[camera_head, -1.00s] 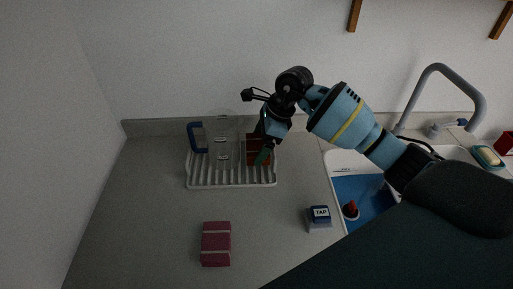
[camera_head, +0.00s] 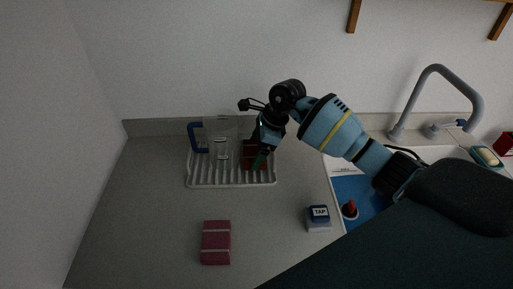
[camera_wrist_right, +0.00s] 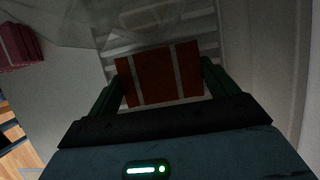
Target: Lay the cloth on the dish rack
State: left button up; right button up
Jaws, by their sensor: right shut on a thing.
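The dish rack (camera_head: 231,182) is a white ribbed tray at the back of the counter; its bars also show in the wrist view (camera_wrist_right: 207,45). My right gripper (camera_head: 260,161) is low over the rack's right part, shut on a red cloth (camera_wrist_right: 160,75) with two pale stripes. The cloth lies flat between the fingers, over or on the bars; I cannot tell whether it touches them. In the head view my gripper partly covers the red cloth (camera_head: 250,153). A second, pinkish-red folded cloth (camera_head: 216,243) lies on the counter in front. My left gripper is out of view.
A clear pitcher (camera_head: 221,135) with a blue handle (camera_head: 194,138) stands in the rack's left part, close to the held cloth. A block marked TAP (camera_head: 319,218) is near the sink (camera_head: 352,188). The counter's left side is clear.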

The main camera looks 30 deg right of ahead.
jog(key=shift+f, duration=0.15)
jog(key=o, duration=0.8)
jog(key=shift+r, duration=0.4)
jog(key=v, duration=1.1)
jog(key=shift+d+r, duration=0.2)
jog(key=shift+d, duration=0.05)
jog(key=shift+s, duration=0.1)
